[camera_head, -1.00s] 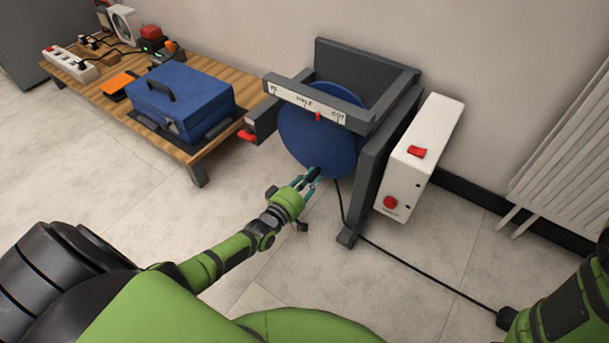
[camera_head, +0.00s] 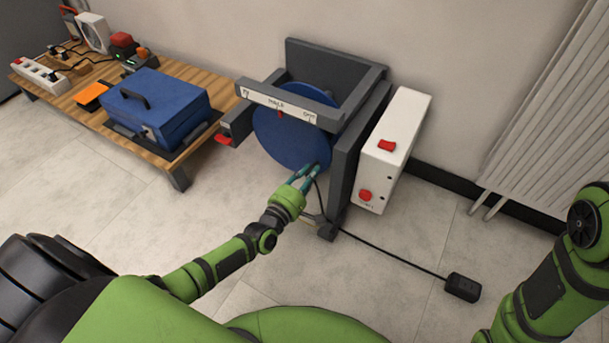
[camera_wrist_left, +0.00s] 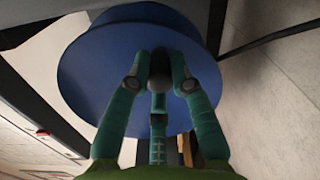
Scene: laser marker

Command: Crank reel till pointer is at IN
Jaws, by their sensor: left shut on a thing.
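The blue reel (camera_head: 292,140) sits in a dark grey frame by the wall. A white scale strip (camera_head: 290,106) runs across its front, with IN at the left, a mark that seems to read HALF in the middle and OUT at the right. The red pointer (camera_head: 280,115) is at about the middle mark. My left gripper (camera_head: 314,170) is at the reel's lower right edge. In the left wrist view its teal fingers (camera_wrist_left: 160,68) are shut around the dark crank knob (camera_wrist_left: 158,82) on the reel's face. My right gripper is out of view.
A white box (camera_head: 395,150) with red switches stands right of the frame. A black cable runs over the floor to a pedal (camera_head: 462,287). A low wooden table (camera_head: 180,160) with a blue case (camera_head: 155,105) is at the left. A radiator (camera_head: 545,110) is at the right.

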